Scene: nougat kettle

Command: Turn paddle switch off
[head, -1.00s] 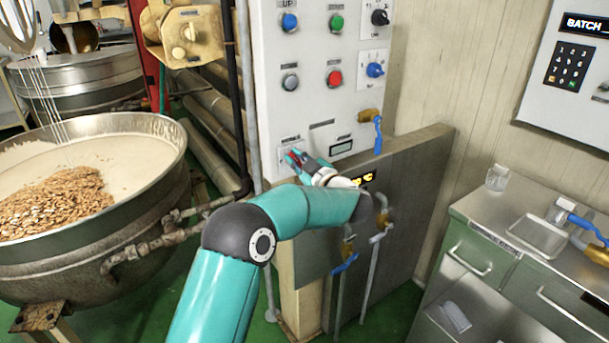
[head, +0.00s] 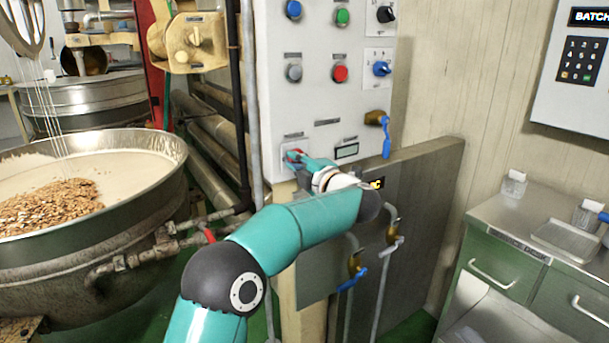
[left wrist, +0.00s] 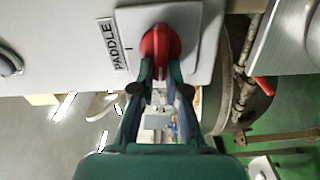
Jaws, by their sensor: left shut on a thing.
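The paddle switch is a red rotary knob (left wrist: 161,45) on a pale square plate (left wrist: 196,42), with a PADDLE label (left wrist: 114,46) beside it in the left wrist view. My left gripper (left wrist: 161,72) has a finger on either side of the knob and is shut on it. In the head view the left gripper (head: 300,160) reaches the lower left of the white control panel (head: 310,107), where only a little red of the knob shows past the fingers. My right gripper is not in view.
Blue, green, grey and red buttons and two selector knobs sit higher on the panel. A blue-handled valve (head: 385,135) juts from its right side. A kettle (head: 150,195) with nuts stands left. A steel counter (head: 500,225) stands right.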

